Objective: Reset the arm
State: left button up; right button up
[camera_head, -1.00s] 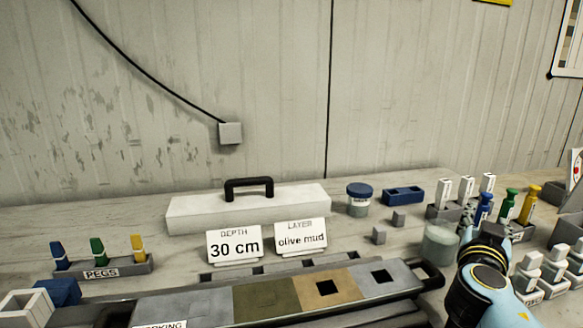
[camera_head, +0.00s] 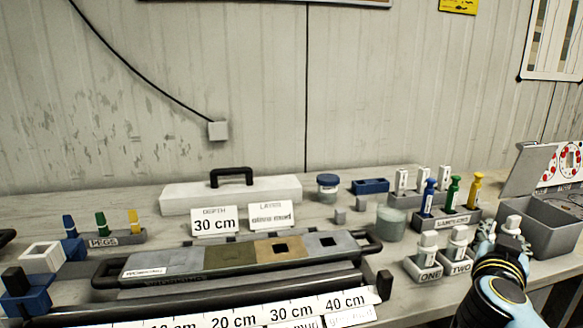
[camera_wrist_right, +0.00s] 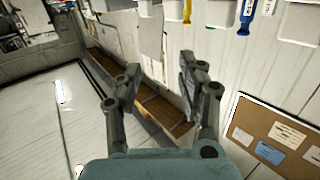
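My right arm comes in from the lower right of the head view. Its right gripper (camera_head: 500,240) is over the right end of the row of labelled white-topped holders, and hides the holder beyond TWO. In the right wrist view the right gripper (camera_wrist_right: 160,78) has its two fingers spread apart with nothing between them. My left gripper cannot be made out in the head view.
A core tray (camera_head: 180,262) with coloured sections and a depth ruler (camera_head: 240,318) lie at the front. Holders ONE (camera_head: 428,270) and TWO (camera_head: 458,262) stand left of my right gripper. A grey open box (camera_head: 550,235) stands to its right, near the sampler rack (camera_head: 450,220).

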jog(key=s+a+f+n+g+y, duration=0.1)
jog(key=s+f+g+y, duration=0.15)
jog(key=s, duration=0.45)
jog(key=s+a+f+n+g+y, duration=0.1)
jog(key=s+a+f+g+y, duration=0.1)
jog(key=s+f+g, duration=0.3)
jog(key=s+a+n+g+y, duration=0.1)
jog(key=s+a+n+y, duration=0.65)
jog(key=s+a, duration=0.6)
jog(key=s+d+f+g+b, duration=0.1)
jog(key=s+d+f+b, duration=0.1)
jog(key=f, duration=1.2)
jog(key=s+d+f+g+b, duration=0.1)
jog(key=s+d+f, duration=0.1)
jog(key=f, duration=1.2)
pick_arm(q)
jog(key=f+b, duration=0.1)
jog(key=f, duration=0.3)
jog(key=f+b, duration=0.1)
jog(key=f, duration=0.1)
jog(key=shift+s+a+b, duration=0.2)
jog(key=shift+s+b, duration=0.05)
jog(key=shift+b, duration=0.1)
pick_arm(e)
jog(key=s+d+f, duration=0.1)
jog(key=s+f, duration=1.7)
jog(key=f, duration=0.1)
jog(key=shift+s+f+g+h, duration=0.15)
jog(key=shift+s+g+h, duration=0.1)
jog(key=shift+g+h, duration=0.1)
